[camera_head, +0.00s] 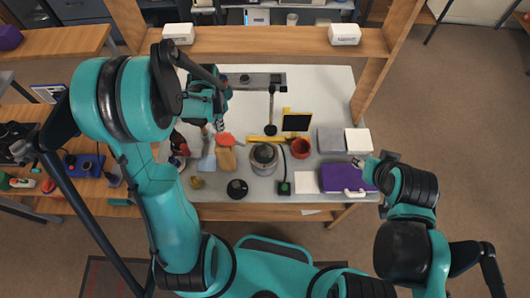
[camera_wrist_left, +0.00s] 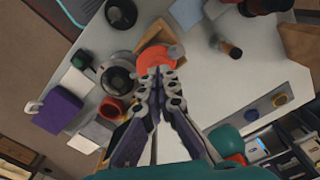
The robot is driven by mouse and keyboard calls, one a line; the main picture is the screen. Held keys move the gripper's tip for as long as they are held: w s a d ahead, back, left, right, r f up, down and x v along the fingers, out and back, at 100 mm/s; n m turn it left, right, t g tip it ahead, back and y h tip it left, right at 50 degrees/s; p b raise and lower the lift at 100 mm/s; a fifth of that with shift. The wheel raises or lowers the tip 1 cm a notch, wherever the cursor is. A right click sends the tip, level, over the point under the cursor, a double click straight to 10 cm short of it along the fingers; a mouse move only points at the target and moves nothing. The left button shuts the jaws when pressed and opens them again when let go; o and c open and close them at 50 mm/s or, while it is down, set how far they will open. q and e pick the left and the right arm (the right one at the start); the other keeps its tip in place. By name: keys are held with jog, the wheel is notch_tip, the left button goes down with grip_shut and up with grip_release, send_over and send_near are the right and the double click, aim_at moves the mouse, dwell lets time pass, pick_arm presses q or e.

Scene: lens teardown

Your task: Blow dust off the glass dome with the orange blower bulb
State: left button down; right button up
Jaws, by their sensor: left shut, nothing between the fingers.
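The orange blower bulb (camera_head: 225,139) lies on the white table by a tan wooden block. It also shows in the left wrist view (camera_wrist_left: 157,60), just beyond my fingertips, partly covered by them. My left gripper (camera_head: 219,126) is shut and empty, close above the bulb; whether it touches cannot be told. Its closed fingers also show in the left wrist view (camera_wrist_left: 160,74). A rounded grey, shiny thing (camera_head: 264,157), which looks like the glass dome, stands right of the bulb. Dust is too small to see. My right gripper (camera_head: 358,162) is by the table's right side; its fingers are unclear.
A red cup (camera_head: 300,148), a purple case (camera_head: 335,178) and a black round part (camera_head: 237,189) are on the table. A black stand (camera_head: 271,128) is behind the dome. A wooden shelf (camera_head: 260,41) with white boxes spans the back. A cluttered side table is at left.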

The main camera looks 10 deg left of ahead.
pick_arm(q)
notch_tip(320, 180, up, 5)
jog(key=p, duration=0.3)
dwell(0.4)
dwell(0.6)
jog(key=shift+f, duration=0.1)
jog(key=s+d+f+n+t+b, duration=0.3)
jog(key=s+d+f+t+b, duration=0.4)
jog(key=b, duration=1.6)
jog(key=s+d+f, duration=0.1)
jog(key=s+d, duration=0.2)
jog(key=s, duration=0.1)
jog(key=shift+d+f, duration=0.3)
jog(key=shift+f, duration=0.05)
jog(key=c, duration=2.3)
grip_release()
